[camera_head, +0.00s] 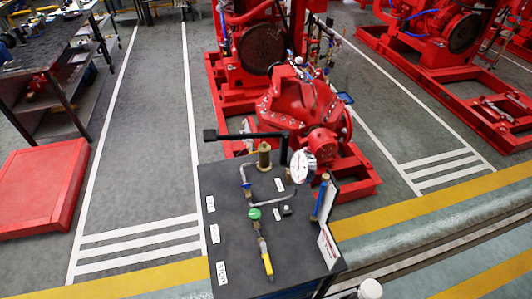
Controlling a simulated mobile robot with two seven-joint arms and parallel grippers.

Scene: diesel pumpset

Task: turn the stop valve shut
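A dark bench top (225,180) stands at the lower middle and carries a small pipe rig. On it is a round green knob or handwheel (255,213) on a short fitting. A yellow lever or handle (267,263) lies below it, pointing toward the front. A small blue fitting (247,187) sits on the grey pipe above the green knob.
A white-faced gauge (302,166), a brass cylinder (264,155) and a long black bar (245,135) rise at the bench's back. A red pumpset (300,100) stands behind. A red platform (40,190) lies at left. Grey floor (140,150) between them is clear.

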